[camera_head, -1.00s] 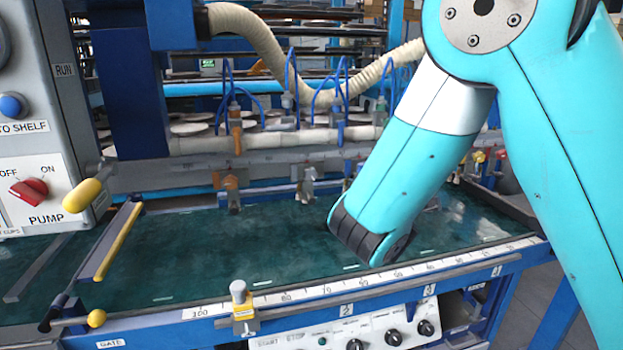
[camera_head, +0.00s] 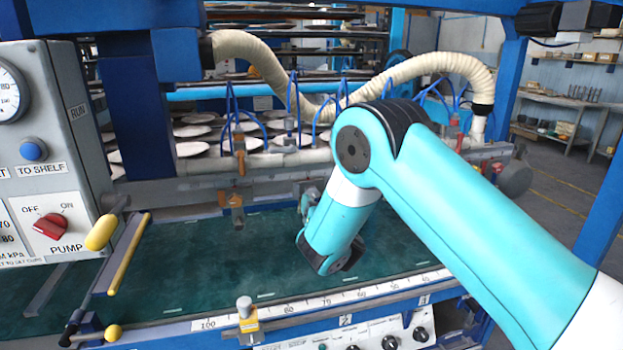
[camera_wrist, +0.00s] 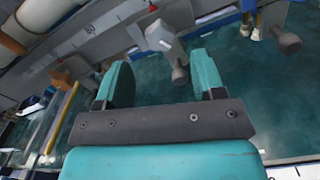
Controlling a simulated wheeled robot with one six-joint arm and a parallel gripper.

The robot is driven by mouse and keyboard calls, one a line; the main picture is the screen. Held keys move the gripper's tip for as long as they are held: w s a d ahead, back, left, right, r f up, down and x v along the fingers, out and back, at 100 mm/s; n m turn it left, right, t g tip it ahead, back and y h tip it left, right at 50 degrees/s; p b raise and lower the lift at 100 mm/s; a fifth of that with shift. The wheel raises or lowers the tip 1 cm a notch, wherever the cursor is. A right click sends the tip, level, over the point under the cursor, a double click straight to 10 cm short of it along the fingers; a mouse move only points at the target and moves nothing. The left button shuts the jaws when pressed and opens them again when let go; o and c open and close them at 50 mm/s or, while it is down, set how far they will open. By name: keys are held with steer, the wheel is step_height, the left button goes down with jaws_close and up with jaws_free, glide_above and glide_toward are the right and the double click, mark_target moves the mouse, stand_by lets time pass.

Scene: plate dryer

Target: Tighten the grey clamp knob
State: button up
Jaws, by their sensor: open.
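A grey clamp (camera_wrist: 160,38) with a round grey knob (camera_wrist: 180,75) shows in the wrist view, on the rail ahead of my gripper (camera_wrist: 161,62). My gripper is open, with one teal finger on each side of the knob in the picture. The knob appears nearer the right finger, and I see no contact. Whether the knob lies between the fingers in depth is unclear. In the head view my arm covers most of this area, and my fingers cannot be made out.
An orange clamp (camera_head: 235,200) is on the rail at left, and another knob (camera_wrist: 288,42) is at right in the wrist view. The control box (camera_head: 45,150) stands at left. The green bed (camera_head: 200,265) is clear.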

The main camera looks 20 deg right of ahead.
mark_target(313, 194)
steer(key=w+p, duration=0.2)
steer(key=w, duration=0.5)
steer(key=shift+w+p, duration=0.1)
steer(key=shift+p, duration=0.2)
steer(key=shift+c, duration=0.4)
steer(key=c, duration=0.9)
steer(key=shift+o, duration=0.2)
